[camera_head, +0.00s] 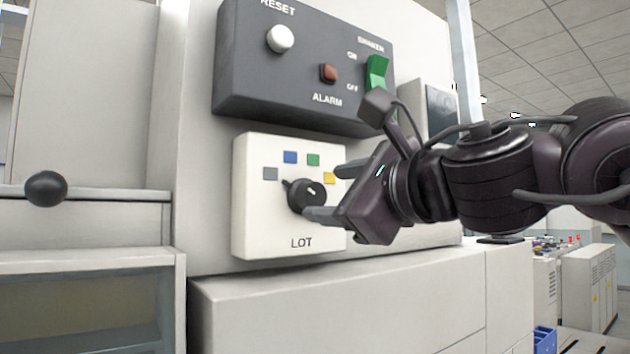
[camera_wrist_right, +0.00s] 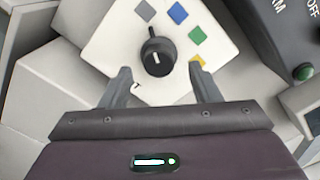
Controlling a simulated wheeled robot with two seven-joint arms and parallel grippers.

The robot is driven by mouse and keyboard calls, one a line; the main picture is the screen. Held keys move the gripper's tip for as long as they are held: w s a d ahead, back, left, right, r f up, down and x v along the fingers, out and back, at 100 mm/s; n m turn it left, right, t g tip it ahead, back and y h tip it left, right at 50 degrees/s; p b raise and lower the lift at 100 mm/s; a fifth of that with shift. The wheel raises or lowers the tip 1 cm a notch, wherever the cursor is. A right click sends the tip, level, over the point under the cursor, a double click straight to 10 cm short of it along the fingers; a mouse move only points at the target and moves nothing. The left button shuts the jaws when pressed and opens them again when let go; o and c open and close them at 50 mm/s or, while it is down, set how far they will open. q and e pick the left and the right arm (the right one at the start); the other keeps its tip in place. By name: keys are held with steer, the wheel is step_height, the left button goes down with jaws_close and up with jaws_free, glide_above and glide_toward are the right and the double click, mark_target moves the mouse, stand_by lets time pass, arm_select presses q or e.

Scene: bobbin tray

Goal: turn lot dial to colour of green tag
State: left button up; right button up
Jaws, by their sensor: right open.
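The lot dial (camera_head: 306,196) is a round black knob with a white mark, on a white plate (camera_head: 262,232) labelled LOT. Grey (camera_head: 270,173), blue (camera_head: 290,157), green (camera_head: 313,160) and yellow (camera_head: 328,178) squares arc above it. The knob's narrow end points toward the grey square. The dial (camera_wrist_right: 157,57) also shows in the right wrist view, ahead of the fingertips. My right gripper (camera_head: 328,192) is open in front of the dial, fingers apart on either side; I cannot tell whether they touch it. No separate tag is visible. My left gripper is out of view.
Above the plate is a dark panel (camera_head: 240,85) with a white RESET knob (camera_head: 280,39), a red ALARM button (camera_head: 328,72) and a green shaker switch (camera_head: 376,72), close to my right wrist. A black ball handle (camera_head: 46,188) sticks out at left. A pale ledge lies below.

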mark_target(317, 195)
steer(key=p+x, duration=0.1)
steer(key=x, duration=0.3)
steer(key=shift+w+a+f+p, duration=0.1)
steer(key=shift+w+a+p, duration=0.1)
steer(key=shift+w+p, duration=0.15)
steer(key=shift+s, duration=0.1)
steer(key=shift+s+d, duration=0.1)
steer(key=shift+c, duration=1.1)
steer(key=c, duration=0.8)
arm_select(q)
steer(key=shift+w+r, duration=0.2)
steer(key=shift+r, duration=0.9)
